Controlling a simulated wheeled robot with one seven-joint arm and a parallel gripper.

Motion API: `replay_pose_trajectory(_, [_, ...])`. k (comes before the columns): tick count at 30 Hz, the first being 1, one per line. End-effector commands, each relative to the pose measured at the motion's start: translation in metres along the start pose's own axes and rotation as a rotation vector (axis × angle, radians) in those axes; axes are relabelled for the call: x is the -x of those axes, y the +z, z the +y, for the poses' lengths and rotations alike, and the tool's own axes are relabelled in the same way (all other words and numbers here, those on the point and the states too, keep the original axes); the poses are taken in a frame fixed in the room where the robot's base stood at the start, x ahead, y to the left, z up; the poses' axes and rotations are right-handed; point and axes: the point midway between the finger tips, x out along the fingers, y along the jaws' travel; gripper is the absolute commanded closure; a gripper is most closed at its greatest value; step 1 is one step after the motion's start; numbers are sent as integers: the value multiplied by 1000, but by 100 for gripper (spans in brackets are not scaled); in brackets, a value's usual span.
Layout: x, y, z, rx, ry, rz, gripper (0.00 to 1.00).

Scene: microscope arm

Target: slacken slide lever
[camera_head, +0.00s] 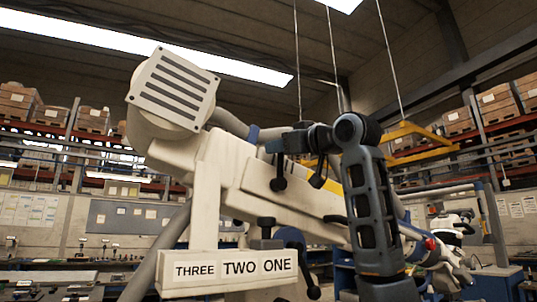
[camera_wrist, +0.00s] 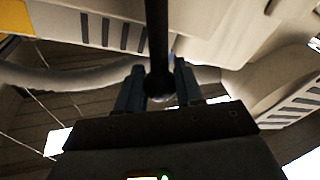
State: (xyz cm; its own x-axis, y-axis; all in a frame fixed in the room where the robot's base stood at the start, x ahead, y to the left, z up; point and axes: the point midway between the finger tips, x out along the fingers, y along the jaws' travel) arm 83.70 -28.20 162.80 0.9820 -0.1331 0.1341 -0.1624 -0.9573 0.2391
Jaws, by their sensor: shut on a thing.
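The slide lever (camera_wrist: 157,40) is a thin black rod with a dark ball end in the wrist view. My gripper (camera_wrist: 159,88) is shut on it, with one blue-grey finger on each side of the ball end. The rod runs up from the fingers, in front of the pale microscope arm (camera_wrist: 235,25). In the head view the white microscope arm (camera_head: 300,195) slopes down to the right and carries several black levers with ball ends. My dark blue arm crosses in front of it, so which lever is held there is hard to tell.
A plate reading THREE TWO ONE (camera_head: 230,274) sits low at the front. A slotted square head (camera_head: 174,90) tops the left end. Grey tubes run close by. Racks with boxes (camera_head: 20,100) and workbenches stand far behind. Open air lies left of the microscope arm.

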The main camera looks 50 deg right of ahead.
Motion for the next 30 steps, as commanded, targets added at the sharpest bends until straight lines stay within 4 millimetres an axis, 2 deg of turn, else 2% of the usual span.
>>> replay_pose_trajectory(12, [3, 10, 22, -245, 41, 18, 100])
replay_pose_trajectory(30, [4, 13, 26, -303, 51, 23, 100])
